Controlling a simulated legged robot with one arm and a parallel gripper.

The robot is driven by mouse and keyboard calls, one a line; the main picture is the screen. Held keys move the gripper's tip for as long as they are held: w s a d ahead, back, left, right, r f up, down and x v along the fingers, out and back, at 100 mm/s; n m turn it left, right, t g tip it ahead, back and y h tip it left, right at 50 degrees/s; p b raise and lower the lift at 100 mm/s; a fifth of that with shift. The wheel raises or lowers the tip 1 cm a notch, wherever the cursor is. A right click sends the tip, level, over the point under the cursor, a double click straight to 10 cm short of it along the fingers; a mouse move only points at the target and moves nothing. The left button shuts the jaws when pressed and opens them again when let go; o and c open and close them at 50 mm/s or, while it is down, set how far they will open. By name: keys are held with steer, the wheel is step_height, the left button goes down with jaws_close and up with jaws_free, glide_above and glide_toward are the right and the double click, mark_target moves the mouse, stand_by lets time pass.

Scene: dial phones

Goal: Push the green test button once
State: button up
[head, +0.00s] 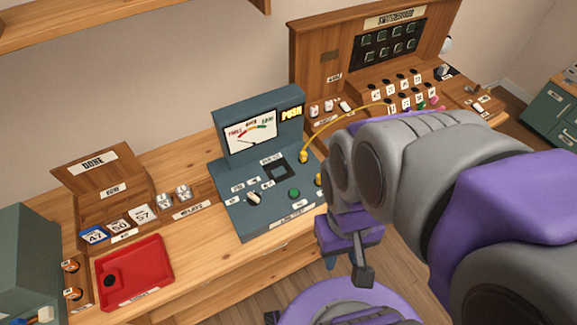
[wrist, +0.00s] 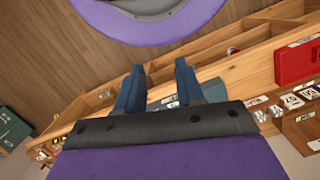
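The green test button (head: 294,193) is a small round button at the lower right of the blue-grey tester's (head: 240,200) sloped panel. The button cannot be made out in the wrist view.
A yellow cable (head: 335,120) runs from a plug on the tester to the wooden switchboard (head: 320,60). The panel also has a white-handled knob (head: 254,197) and a dark square socket (head: 279,170). A red tray (head: 160,262) and wooden card rack (head: 98,182) stand to the left.

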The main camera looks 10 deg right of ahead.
jaws_close()
stand_by(1.1)
